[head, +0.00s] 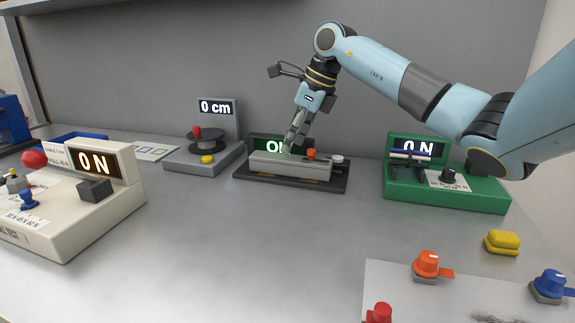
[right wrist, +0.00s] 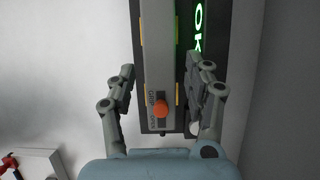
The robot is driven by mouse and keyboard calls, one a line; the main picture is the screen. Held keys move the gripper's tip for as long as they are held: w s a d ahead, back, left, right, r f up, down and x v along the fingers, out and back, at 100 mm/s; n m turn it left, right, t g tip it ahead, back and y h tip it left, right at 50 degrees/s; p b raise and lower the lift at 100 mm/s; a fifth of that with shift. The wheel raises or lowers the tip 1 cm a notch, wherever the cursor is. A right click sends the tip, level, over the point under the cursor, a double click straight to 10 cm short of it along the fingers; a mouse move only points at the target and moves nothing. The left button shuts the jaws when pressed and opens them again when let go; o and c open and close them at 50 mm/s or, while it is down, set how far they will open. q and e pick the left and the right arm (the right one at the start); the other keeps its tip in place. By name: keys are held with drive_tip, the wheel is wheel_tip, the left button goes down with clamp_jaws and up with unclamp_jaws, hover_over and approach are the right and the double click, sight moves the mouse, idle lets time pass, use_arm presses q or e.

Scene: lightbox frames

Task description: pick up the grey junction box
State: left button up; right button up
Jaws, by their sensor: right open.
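A long light-grey box-shaped body (head: 290,164) lies on a dark base (head: 262,182) at the back middle of the bench. It is the grey thing nearest my gripper, but I cannot tell for sure that it is the junction box. It has an orange knob (head: 311,154), and the right wrist view shows "GRIP OPEN" lettering beside the knob. My right gripper (head: 291,142) is open and empty at this body. In the right wrist view its fingers (right wrist: 161,75) stand on either side of the grey body (right wrist: 158,50). Whether they touch it is unclear. My left gripper is not in view.
A lit "OK" display (head: 268,143) stands behind the grey body, partly hidden by my gripper. A grey "0 cm" device (head: 216,109) is to its left, a green "ON" device (head: 450,195) to its right. A cream "ON" device (head: 110,208) stands front left. The middle front is clear.

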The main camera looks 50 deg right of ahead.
sight(283, 157)
drive_tip(key=x, duration=0.5)
drive_tip(key=shift+w+a+f, duration=0.15)
drive_tip(key=shift+w+f, duration=0.1)
drive_tip(key=shift+f, duration=0.05)
drive_tip(key=c, duration=1)
